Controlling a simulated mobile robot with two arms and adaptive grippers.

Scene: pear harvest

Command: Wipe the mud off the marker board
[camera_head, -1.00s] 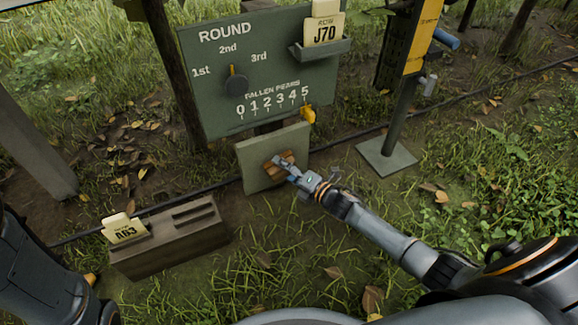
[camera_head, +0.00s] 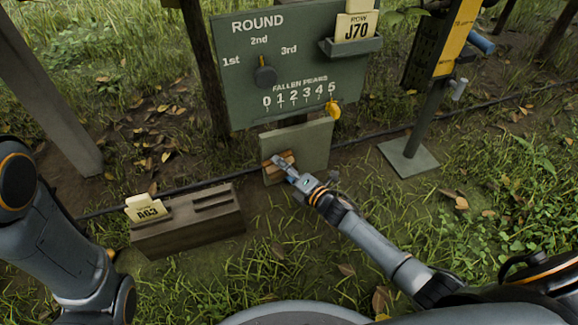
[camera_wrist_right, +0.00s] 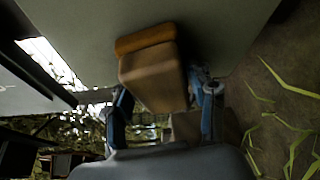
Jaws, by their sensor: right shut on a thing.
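The marker board (camera_head: 312,145) is a small grey-green panel standing low under the larger sign. My right gripper (camera_head: 283,168) is shut on a brown block-shaped wiper (camera_head: 272,171), at the lower left part of the board. In the right wrist view, the wiper (camera_wrist_right: 152,80) sits between my right gripper's fingers (camera_wrist_right: 165,108), with its orange-brown edge up against the board (camera_wrist_right: 215,28). I cannot make out clear mud on the visible board face; the wiper and gripper hide part of it. My left arm shows at the left, but its gripper is out of view.
A slotted wooden box (camera_head: 190,228) holding a card (camera_head: 148,208) is at the lower left. A post on a flat base (camera_head: 408,160) stands right. Grass lies between.

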